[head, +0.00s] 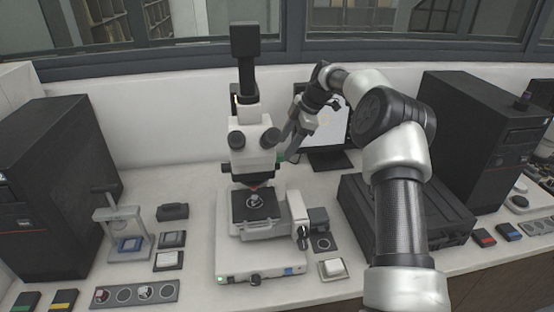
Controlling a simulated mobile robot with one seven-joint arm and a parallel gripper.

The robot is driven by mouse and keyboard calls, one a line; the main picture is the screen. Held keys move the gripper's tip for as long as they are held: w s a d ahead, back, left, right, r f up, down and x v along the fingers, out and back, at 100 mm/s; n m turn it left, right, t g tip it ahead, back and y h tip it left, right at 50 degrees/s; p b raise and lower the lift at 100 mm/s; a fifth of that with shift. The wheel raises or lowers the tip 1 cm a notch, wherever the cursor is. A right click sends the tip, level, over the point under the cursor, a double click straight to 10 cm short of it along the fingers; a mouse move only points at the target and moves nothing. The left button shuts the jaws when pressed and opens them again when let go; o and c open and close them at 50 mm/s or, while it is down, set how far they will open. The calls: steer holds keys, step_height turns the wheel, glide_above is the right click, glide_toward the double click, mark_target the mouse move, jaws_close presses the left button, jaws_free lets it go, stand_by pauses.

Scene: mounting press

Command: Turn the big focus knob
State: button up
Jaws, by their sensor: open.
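The white stereo microscope (252,158) stands upright in the middle of the bench, with a dark camera tube on top. A small dark knob (226,168) shows on the left side of its head. Another knob (302,236) sits low on the right side of its stage. I cannot tell for sure which is the big focus knob; the right side of the head is partly hidden by my gripper. My gripper (286,149) is open and points down-left, close beside the right of the head. A small green part shows near its fingertips. Contact cannot be made out.
A monitor (322,128) stands behind my gripper. Black computer towers stand at the left (58,190) and right (480,130), with a dark flat case (425,215) at right. A small press (120,228) and sample blocks lie left of the microscope.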

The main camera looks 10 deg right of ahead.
steer(key=x, duration=0.7)
steer(key=shift+w+a+f+p, duration=0.1)
steer(key=shift+a+f+p, duration=0.1)
steer(key=shift+f+p, duration=0.2)
steer(key=shift+r, duration=0.1)
steer(key=c, duration=1)
steer(key=shift+w+r+g+p, duration=0.15)
steer(key=shift+w+g+p, duration=0.15)
steer(key=shift+p, duration=0.25)
steer(key=shift+c, duration=0.2)
steer(key=shift+s+g+p, duration=0.1)
steer(key=shift+g+p, duration=0.2)
steer(key=shift+g, duration=0.1)
steer(key=o, duration=1)
steer(key=shift+s, duration=0.1)
steer(key=shift+o, duration=0.2)
